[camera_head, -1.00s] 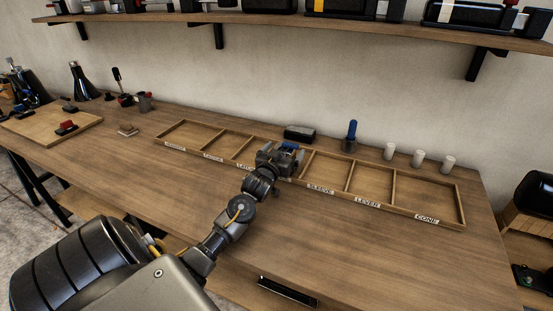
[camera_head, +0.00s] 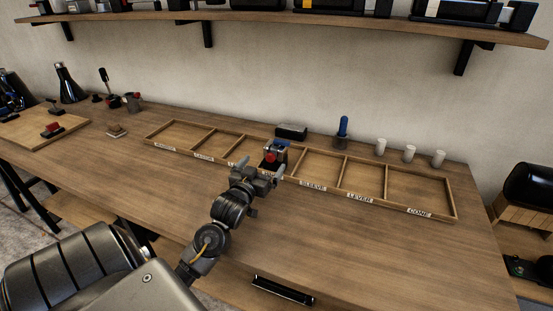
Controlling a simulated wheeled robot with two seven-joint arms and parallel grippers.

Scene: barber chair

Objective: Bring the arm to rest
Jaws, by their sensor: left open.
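My left gripper (camera_head: 267,164) is open. Its fingers are spread at the front edge of the long wooden tray (camera_head: 387,205), near the middle compartment. A small grey part with a red front and a blue top (camera_head: 281,146) sits in that compartment, just beyond the fingers. The gripper partly hides the part's lower side and the compartment's label. I cannot tell whether a finger touches the part. The other tray compartments that show look empty. Labels on the front rim read "SLEEVE", "LEVER" and "CONE". My right gripper is not in view.
Behind the tray stand a black box (camera_head: 291,132), a blue-handled tool in a holder (camera_head: 342,132) and several white cylinders (camera_head: 409,153). A wooden board (camera_head: 25,133) with stamps lies at the left. A shelf (camera_head: 290,29) runs above. The front tabletop is clear.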

